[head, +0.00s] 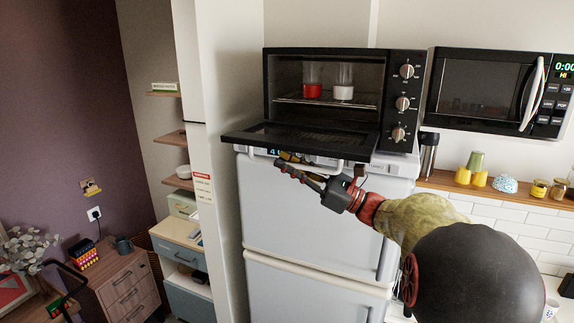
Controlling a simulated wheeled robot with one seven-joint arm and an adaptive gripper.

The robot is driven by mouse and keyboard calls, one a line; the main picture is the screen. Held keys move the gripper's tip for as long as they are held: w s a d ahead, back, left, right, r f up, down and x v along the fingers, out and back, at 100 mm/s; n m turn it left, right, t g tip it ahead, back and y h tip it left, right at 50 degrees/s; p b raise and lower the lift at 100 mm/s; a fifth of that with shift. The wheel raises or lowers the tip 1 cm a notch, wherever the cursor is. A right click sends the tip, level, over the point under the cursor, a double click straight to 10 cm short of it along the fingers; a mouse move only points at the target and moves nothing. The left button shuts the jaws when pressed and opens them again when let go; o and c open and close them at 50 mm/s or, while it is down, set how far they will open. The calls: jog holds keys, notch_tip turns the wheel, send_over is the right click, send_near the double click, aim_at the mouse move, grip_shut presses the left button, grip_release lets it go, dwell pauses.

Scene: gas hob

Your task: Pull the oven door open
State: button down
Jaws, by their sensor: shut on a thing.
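The toaster oven (392,75) stands on top of a white fridge. Its dark door (300,138) is folded down and lies nearly flat, sticking out toward me. My gripper (290,163) is at the door's front edge, just below it, shut on the light bar-shaped handle (328,162). The fingers partly cover the handle, so the exact contact is hard to see. Inside the oven, a glass with red contents (313,88) and a glass with white contents (344,90) stand on a wire rack.
A microwave (484,92) hangs to the right of the oven. A dark flask (428,152), yellow cups and jars stand on a wooden shelf (500,191) below it. A wall edge (222,120) rises close to the left of the oven. The fridge front (300,210) is below my gripper.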

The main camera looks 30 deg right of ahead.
dwell(0.5)
notch_tip(320, 180, up, 4)
jog(key=m+p, duration=0.1)
jog(key=p, duration=0.1)
jog(key=m+t+h+p, duration=0.1)
jog(key=p, duration=0.1)
jog(key=shift+s+a+f+m+p, duration=0.1)
jog(key=shift+a+f+m+p, duration=0.05)
jog(key=shift+f+m+p, duration=0.2)
jog(key=shift+r, duration=0.1)
jog(key=c, duration=2)
grip_release()
jog(key=shift+o, duration=0.6)
jog(key=v, duration=1.2)
